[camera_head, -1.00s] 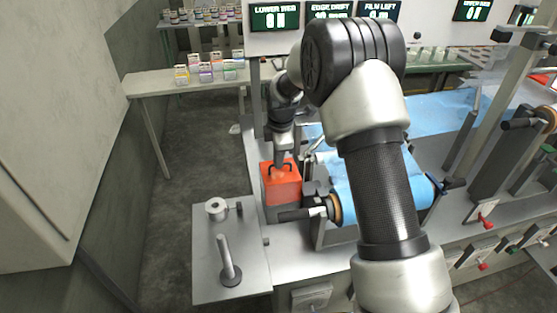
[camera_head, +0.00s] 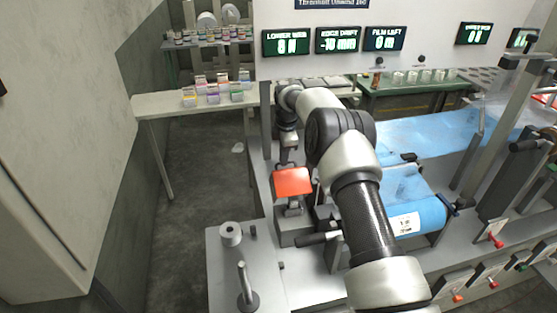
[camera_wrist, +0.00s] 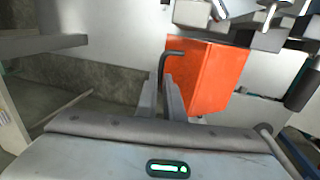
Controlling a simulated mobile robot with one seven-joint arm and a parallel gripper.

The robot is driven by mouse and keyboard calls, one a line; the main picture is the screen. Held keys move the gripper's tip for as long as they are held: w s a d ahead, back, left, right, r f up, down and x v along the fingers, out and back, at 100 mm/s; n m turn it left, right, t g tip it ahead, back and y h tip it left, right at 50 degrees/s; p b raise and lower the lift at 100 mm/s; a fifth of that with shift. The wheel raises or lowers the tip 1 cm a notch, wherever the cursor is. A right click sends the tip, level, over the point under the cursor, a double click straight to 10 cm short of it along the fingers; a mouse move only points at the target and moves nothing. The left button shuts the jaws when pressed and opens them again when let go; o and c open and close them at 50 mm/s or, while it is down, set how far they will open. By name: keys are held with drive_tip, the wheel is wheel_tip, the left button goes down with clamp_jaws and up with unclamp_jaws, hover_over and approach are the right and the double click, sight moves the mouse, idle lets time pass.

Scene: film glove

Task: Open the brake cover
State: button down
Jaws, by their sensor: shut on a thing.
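The brake cover (camera_head: 292,182) is a bright orange box-like cover. In the head view it stands raised and tilted above a grey base (camera_head: 295,235), and grey parts show beneath it. In the wrist view its orange side (camera_wrist: 212,75) fills the area right of the fingers, with a bent dark handle (camera_wrist: 162,68) at its left edge. My gripper (camera_wrist: 163,98) is shut on this handle.
A blue film roller (camera_head: 412,215) lies right of the cover, beyond my arm. A grey side table (camera_head: 235,275) with a white roll (camera_head: 230,233) and an upright post (camera_head: 245,285) stands at front left. Open floor (camera_head: 205,170) lies left of the machine.

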drive_tip(key=w, duration=0.3)
drive_tip(key=shift+a+f, duration=0.2)
drive_tip(key=shift+a, duration=0.1)
drive_tip(key=shift+w+r, duration=0.1)
idle(0.5)
drive_tip(key=c, duration=1.9)
unclamp_jaws()
drive_tip(key=shift+a, duration=0.1)
drive_tip(key=shift+c, duration=0.2)
drive_tip(key=shift+o, duration=0.2)
drive_tip(key=shift+f, duration=0.25)
drive_tip(key=s+r, duration=0.2)
drive_tip(key=r, duration=0.6)
drive_tip(key=s+r, duration=0.1)
drive_tip(key=r, duration=0.8)
drive_tip(key=shift+s+d, duration=0.35)
drive_tip(key=shift+d, duration=0.05)
drive_tip(key=shift+c, duration=0.4)
